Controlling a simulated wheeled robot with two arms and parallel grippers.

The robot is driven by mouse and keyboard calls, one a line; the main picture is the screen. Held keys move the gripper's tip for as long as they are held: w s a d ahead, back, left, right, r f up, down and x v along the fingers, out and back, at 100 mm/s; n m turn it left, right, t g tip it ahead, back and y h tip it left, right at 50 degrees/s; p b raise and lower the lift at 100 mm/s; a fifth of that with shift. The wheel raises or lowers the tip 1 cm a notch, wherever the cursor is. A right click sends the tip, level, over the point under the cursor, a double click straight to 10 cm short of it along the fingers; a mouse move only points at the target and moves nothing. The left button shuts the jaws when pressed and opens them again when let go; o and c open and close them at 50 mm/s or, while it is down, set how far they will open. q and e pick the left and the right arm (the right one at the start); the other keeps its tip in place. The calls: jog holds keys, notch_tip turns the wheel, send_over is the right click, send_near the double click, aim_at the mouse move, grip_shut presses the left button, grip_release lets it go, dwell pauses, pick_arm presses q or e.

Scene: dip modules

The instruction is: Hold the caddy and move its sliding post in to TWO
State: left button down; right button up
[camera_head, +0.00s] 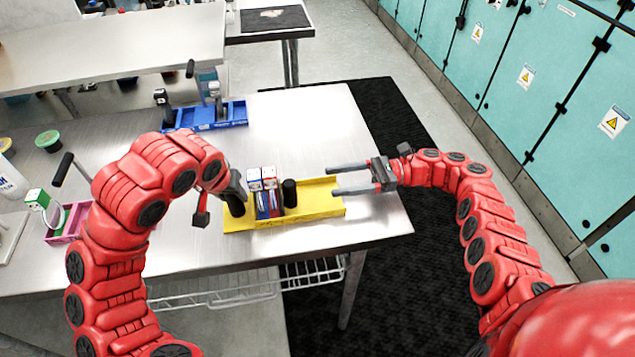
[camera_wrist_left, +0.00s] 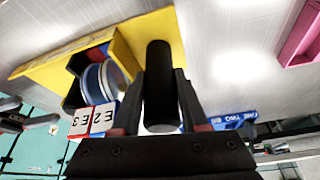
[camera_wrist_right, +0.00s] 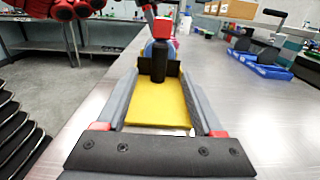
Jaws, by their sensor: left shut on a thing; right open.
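The yellow caddy (camera_head: 322,200) lies on the steel table, with its empty end towards the right. Two modules with white tops stand in it, a left one (camera_head: 254,181) and a right one (camera_head: 269,180); the left wrist view shows "E2" and "E3" labels. The black sliding post (camera_head: 289,193) stands upright just right of the modules. My left gripper (camera_head: 234,192) is shut on the black upright handle (camera_wrist_left: 160,70) at the caddy's left end. My right gripper (camera_head: 331,180) is open and empty over the caddy's right end, its fingers pointing at the post, which also shows ahead (camera_wrist_right: 158,62).
A blue caddy (camera_head: 225,118) with upright handles stands behind, and a pink caddy (camera_head: 72,222) stands at the left. Teal lockers (camera_head: 490,70) line the right wall.

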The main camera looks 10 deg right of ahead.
jog(key=shift+d+f, duration=0.1)
jog(key=shift+d, duration=1.35)
pick_arm(q)
jog(key=c, duration=0.8)
grip_release()
jog(key=shift+r, duration=0.1)
pick_arm(e)
jog(key=shift+r, duration=0.2)
pick_arm(q)
notch_tip(320, 180, up, 7)
jog(key=p, duration=0.7)
jog(key=shift+r, duration=0.15)
pick_arm(e)
notch_tip(320, 180, up, 7)
jog(key=shift+r, duration=0.15)
pick_arm(q)
jog(key=shift+r+p, duration=0.1)
jog(key=shift+p, duration=0.25)
pick_arm(e)
jog(key=shift+r, duration=0.1)
